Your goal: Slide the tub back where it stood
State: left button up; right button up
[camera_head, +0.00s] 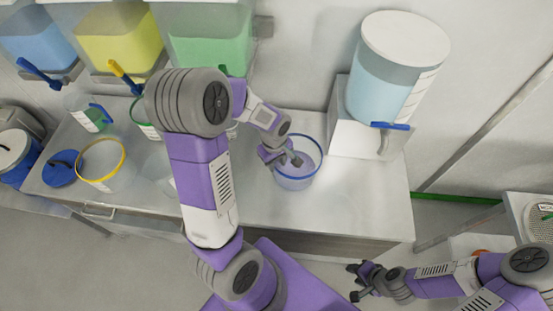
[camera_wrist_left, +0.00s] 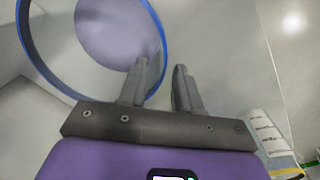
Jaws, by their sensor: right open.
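The tub with a blue rim (camera_head: 283,178) and pale lavender contents stands on the steel bench below the large tilted blue container. My left gripper (camera_head: 284,158) reaches over the left side of the tub's rim. In the left wrist view the tub's blue rim (camera_wrist_left: 38,72) passes between the two fingers of my left gripper (camera_wrist_left: 164,80), one finger inside and one outside. A gap shows between the fingers, and contact with the wall cannot be made out. My right gripper (camera_head: 358,281) is open and empty, low and in front of the bench.
The steel bench (camera_head: 370,205) has free room right of the tub. A yellow-rimmed tub (camera_head: 103,179), a blue lid (camera_head: 62,168) and a green-marked container (camera_head: 88,118) stand at the left. The tilted blue container (camera_head: 385,85) with a blue-handled outlet overhangs the right side.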

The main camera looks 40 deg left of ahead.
aim_at(277, 176)
pick_arm(q)
jog(key=f+b, duration=0.1)
jog(key=f, duration=0.5)
jog(key=shift+w+f, duration=0.2)
jog(key=shift+c, duration=0.5)
grip_shut()
dwell(0.7)
